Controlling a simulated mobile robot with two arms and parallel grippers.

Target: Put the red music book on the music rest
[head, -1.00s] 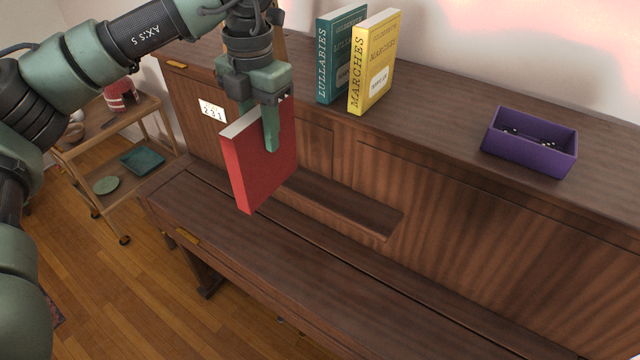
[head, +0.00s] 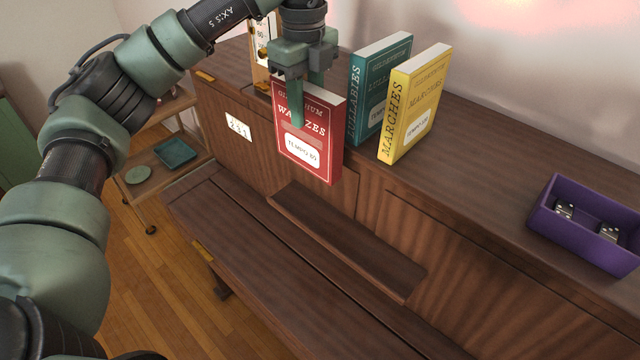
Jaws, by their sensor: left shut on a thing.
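The music rest (head: 345,240) is a brown ledge on the piano's front panel. The book is above the ledge's left part, with a visible gap between them. My right gripper is not in view.
On the piano top (head: 480,165) stand a teal book (head: 378,85) and a yellow book (head: 415,110), close right of the red book. A white number card (head: 238,126) is on the front panel. A wooden trolley (head: 190,166) stands left.

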